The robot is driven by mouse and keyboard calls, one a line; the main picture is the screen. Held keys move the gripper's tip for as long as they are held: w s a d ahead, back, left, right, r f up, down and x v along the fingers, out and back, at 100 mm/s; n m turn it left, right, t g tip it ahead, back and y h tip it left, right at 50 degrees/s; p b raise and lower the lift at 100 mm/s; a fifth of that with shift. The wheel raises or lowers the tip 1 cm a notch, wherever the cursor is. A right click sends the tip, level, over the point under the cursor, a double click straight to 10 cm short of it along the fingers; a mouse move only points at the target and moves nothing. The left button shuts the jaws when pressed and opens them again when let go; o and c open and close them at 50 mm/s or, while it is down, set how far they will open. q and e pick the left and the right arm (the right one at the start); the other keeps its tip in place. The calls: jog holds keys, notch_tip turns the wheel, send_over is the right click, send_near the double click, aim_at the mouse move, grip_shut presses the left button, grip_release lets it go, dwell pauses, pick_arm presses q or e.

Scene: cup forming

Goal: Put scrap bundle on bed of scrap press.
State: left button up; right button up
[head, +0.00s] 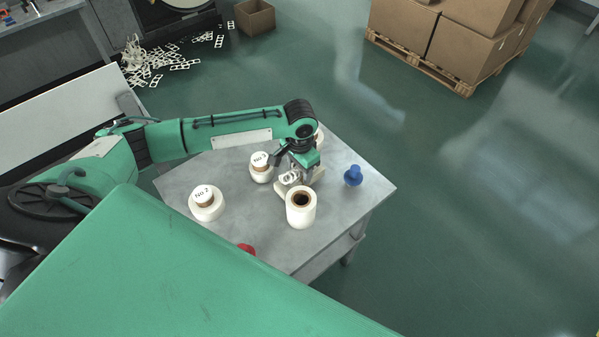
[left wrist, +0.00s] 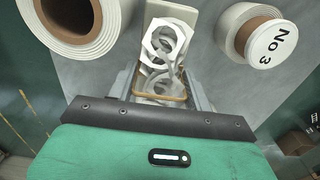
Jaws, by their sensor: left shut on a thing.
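The scrap bundle (left wrist: 163,60) is a stack of white ring-shaped scrap pieces with a tan band around it. My left gripper (left wrist: 160,85) is shut on it, with a finger on each side. In the head view my left gripper (head: 293,180) points down over the grey table (head: 235,232), among the white rolls, and the bundle (head: 290,179) shows small between its fingers. A cream flat piece (left wrist: 182,14) lies just beyond the bundle; I cannot tell whether they touch. I cannot make out a scrap press for certain. My right gripper is not in view.
A white roll (head: 301,215) stands close in front of the gripper. Rolls labelled No 3 (head: 261,174) and No 2 (head: 207,210) stand left. A blue object (head: 353,176) is right; a red one (head: 245,249) is at the near edge. Scrap (head: 150,65) litters the floor.

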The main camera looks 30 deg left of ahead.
pick_arm(q)
notch_tip(320, 180, down, 2)
jog(key=shift+f, duration=0.1)
jog(key=o, duration=0.6)
jog(key=shift+f, duration=0.1)
jog(key=o, duration=0.5)
